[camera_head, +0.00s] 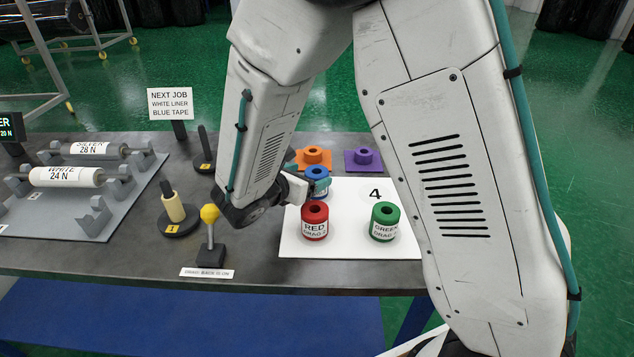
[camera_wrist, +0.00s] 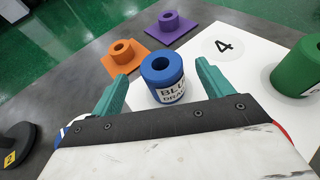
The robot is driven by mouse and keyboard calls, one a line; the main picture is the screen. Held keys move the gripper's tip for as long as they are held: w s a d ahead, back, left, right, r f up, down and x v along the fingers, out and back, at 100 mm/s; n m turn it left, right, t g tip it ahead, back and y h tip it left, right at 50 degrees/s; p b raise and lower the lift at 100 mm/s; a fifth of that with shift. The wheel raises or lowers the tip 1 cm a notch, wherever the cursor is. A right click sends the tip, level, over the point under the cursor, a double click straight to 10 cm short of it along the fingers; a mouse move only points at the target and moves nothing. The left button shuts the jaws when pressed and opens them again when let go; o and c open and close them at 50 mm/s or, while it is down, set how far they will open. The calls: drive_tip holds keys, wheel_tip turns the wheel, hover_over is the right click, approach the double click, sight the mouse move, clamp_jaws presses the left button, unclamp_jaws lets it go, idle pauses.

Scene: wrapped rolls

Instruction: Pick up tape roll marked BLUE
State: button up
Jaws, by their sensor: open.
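The blue tape roll (camera_wrist: 162,75) stands upright on the white board, its label reading "BLUE" with a lower line partly cut off. In the head view the blue roll (camera_head: 317,176) is partly hidden by my gripper and arm. My gripper (camera_wrist: 157,85) is open, with one teal finger on each side of the blue roll. The roll sits between the fingers with a visible gap on both sides. Whether the fingers touch it lower down is hidden.
A red roll (camera_head: 315,222) and a green roll (camera_head: 384,222) stand on the white board (camera_head: 345,250) in front. An orange holder (camera_head: 313,158) and a purple holder (camera_head: 363,159) lie behind. A yellow-knobbed lever (camera_head: 210,215) stands left of my gripper.

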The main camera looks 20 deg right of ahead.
sight(320, 171)
drive_tip(key=x, duration=0.6)
drive_tip(key=shift+d, duration=0.15)
drive_tip(key=c, duration=1.2)
